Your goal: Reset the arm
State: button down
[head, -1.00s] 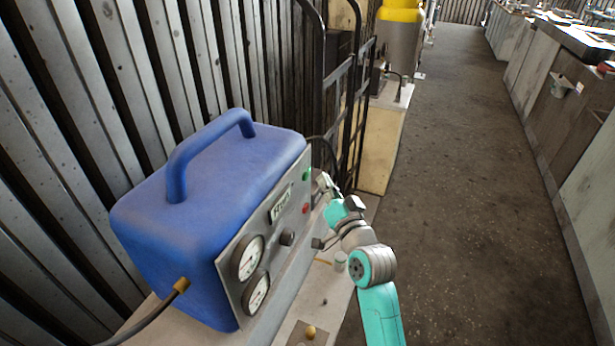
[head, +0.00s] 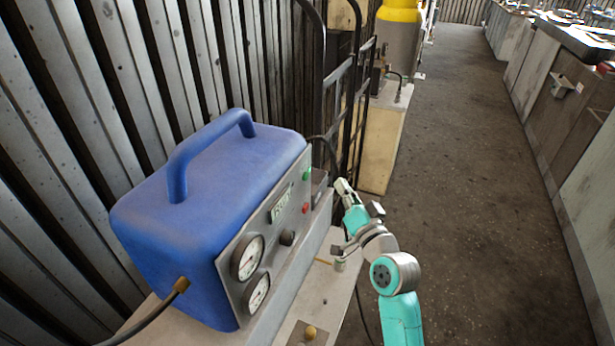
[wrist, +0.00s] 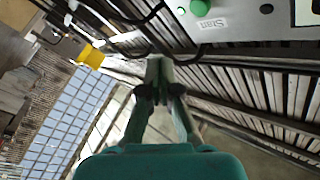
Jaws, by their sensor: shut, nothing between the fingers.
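My gripper (head: 342,186) is in the head view, just right of the blower housing's front panel and apart from it. In the wrist view my gripper (wrist: 159,62) has its fingertips together, with nothing visible between them. The blue blower housing (head: 215,180) stands on a pale bench at the left, with a handle on top. Its grey front panel (head: 287,233) carries two dials, a dark knob, a green button (head: 306,173) and a red button (head: 305,209). The green button (wrist: 201,8) also shows at the top of the wrist view, above a plate reading "Start".
The pale bench (head: 335,287) has a small cylinder (head: 340,264) and a yellow-brown knob (head: 310,331) on it. A black metal rack (head: 345,75) stands behind my gripper. Open floor (head: 465,210) lies to the right, with cabinets (head: 540,90) beyond.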

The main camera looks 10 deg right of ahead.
jog(key=shift+f, duration=0.1)
jog(key=s+f+n+g+h, duration=0.1)
jog(key=s+f+h, duration=0.1)
jog(key=s+f, duration=0.9)
jog(key=s+f+g+h, duration=0.1)
jog(key=s+f, duration=0.6)
jog(key=s, duration=0.7)
jog(key=s+a+r+n+g, duration=0.1)
jog(key=s+n, duration=0.1)
jog(key=s, duration=1.1)
jog(key=s+a+r+n+g, duration=0.1)
jog(key=s+n, duration=0.1)
jog(key=s, duration=1.1)
jog(key=shift+s+r+n+g, duration=0.15)
jog(key=shift+r+n+g, duration=0.15)
jog(key=shift+r, duration=0.1)
